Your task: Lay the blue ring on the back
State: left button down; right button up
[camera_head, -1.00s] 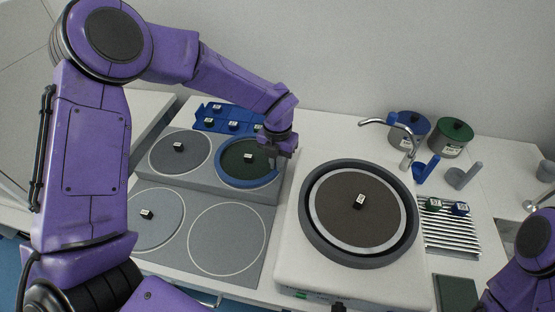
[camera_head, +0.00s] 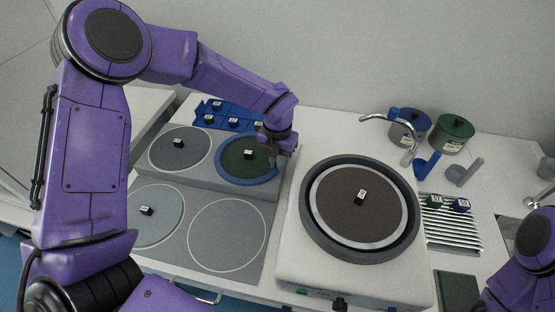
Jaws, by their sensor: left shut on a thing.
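The blue ring (camera_head: 222,172) lies around a dark green disc (camera_head: 238,162) on the raised back step of the grey stand, at its right-hand place. A small black labelled block (camera_head: 249,155) sits on the disc. My left gripper (camera_head: 276,155) reaches down at the ring's right edge and is shut on the ring there; its fingertips are partly hidden by the hand. My right arm shows at the lower right corner, but its gripper is out of view.
A round grey-rimmed dish (camera_head: 312,222) on a white machine stands to the right. A blue rack (camera_head: 205,112) with small blocks is behind the stand.

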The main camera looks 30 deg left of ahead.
pick_arm(q)
jog(key=c, duration=1.1)
grip_release()
jog(key=shift+c, duration=0.2)
